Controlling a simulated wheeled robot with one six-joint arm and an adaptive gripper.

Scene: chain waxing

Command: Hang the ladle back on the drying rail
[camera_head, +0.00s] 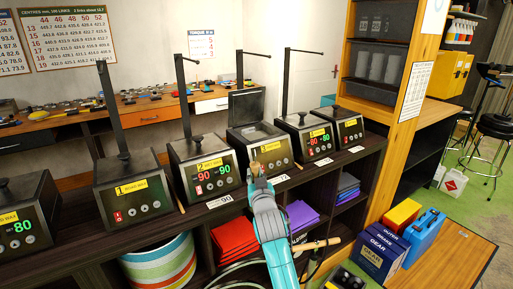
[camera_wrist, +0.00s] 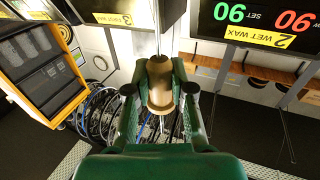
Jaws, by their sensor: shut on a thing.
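My gripper (camera_wrist: 160,95) is shut on the brown wooden handle of the ladle (camera_wrist: 160,78) in the wrist view. A thin metal shaft runs from the handle toward the top of that picture; the ladle's bowl is not visible. In the head view my gripper (camera_head: 256,178) is in front of the third wax pot (camera_head: 268,156), with a bit of wood showing at its tip (camera_head: 254,167). The third pot has its lid (camera_head: 247,106) raised behind it. I cannot pick out the drying rail for certain; dark posts with thin horizontal arms (camera_head: 304,51) rise behind several pots.
Wax pot two (camera_head: 203,168) stands left of my gripper and further pots (camera_head: 297,122) right, all on a dark shelf unit (camera_head: 340,160). Folded red cloths (camera_head: 234,238) and purple cloths (camera_head: 302,215) lie below. A blue case (camera_head: 424,238) and boxes stand at right.

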